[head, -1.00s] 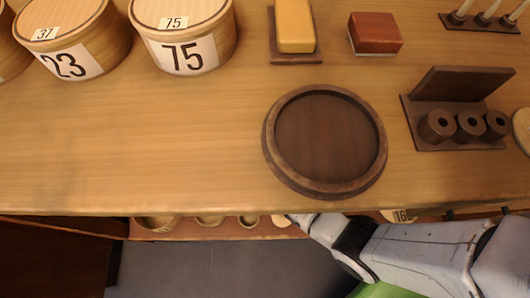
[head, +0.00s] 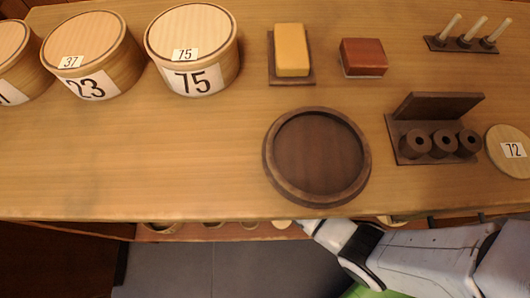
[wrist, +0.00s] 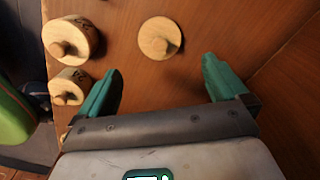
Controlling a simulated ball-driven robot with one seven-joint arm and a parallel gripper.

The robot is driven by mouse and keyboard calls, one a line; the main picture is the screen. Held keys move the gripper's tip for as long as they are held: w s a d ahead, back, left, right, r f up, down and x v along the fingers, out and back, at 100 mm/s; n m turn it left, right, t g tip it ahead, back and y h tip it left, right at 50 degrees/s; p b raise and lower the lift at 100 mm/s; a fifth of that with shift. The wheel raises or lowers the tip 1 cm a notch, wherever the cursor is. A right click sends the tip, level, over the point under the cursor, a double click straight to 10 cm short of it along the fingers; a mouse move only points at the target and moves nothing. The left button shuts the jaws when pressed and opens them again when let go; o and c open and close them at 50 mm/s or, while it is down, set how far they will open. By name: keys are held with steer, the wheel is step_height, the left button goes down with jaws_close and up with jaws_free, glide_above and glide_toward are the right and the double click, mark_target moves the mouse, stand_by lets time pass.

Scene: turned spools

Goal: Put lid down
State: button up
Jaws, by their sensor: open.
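A loose round pale lid labelled 72 (head: 508,150) lies on the worktop at the right edge of the head view. Other lids sit on the round wooden boxes, one labelled 37 (head: 85,38) and one labelled 75 (head: 190,30). My gripper (wrist: 162,82) is open and empty in the wrist view, its two teal fingers wide apart. A round wooden piece with a knob (wrist: 160,38) is on the brown surface beyond the fingertips, between them in the picture and apart from them. In the head view my arm goes below the worktop's front edge, and the gripper is hidden.
A dark round tray (head: 318,155) lies empty near the worktop's front edge. The worktop's left front (head: 130,155) is clear. Two more knobbed pieces (wrist: 72,38) show left.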

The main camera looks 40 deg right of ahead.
steer(key=shift+r, duration=1.1)
